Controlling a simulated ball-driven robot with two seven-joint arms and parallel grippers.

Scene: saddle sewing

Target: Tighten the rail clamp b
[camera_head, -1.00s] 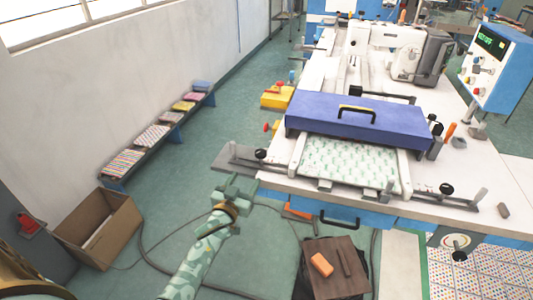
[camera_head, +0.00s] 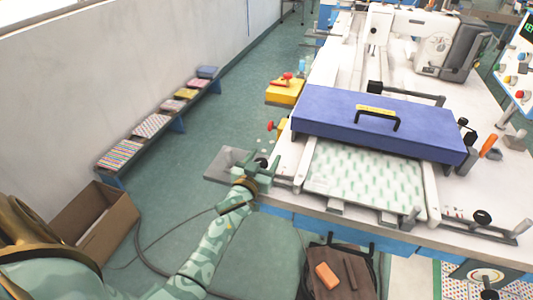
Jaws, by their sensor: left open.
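Two black clamp knobs show on the front rail of the sewing table. The left knob (camera_head: 262,162) is at the table's left front corner and the right knob (camera_head: 482,216) is at the right front. I cannot tell from the picture which is rail clamp b. My left gripper (camera_head: 250,165) is open and sits right at the left knob, its green fingers partly hiding the knob and rail. I cannot tell whether it touches the knob. My right gripper is not in view.
A blue lidded frame (camera_head: 384,125) with a black handle lies over a green-patterned panel (camera_head: 365,180) on the white table. A sewing head (camera_head: 440,45) stands behind. A brown stool (camera_head: 340,272) and a cardboard box (camera_head: 95,225) stand on the floor. A low bench runs along the wall.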

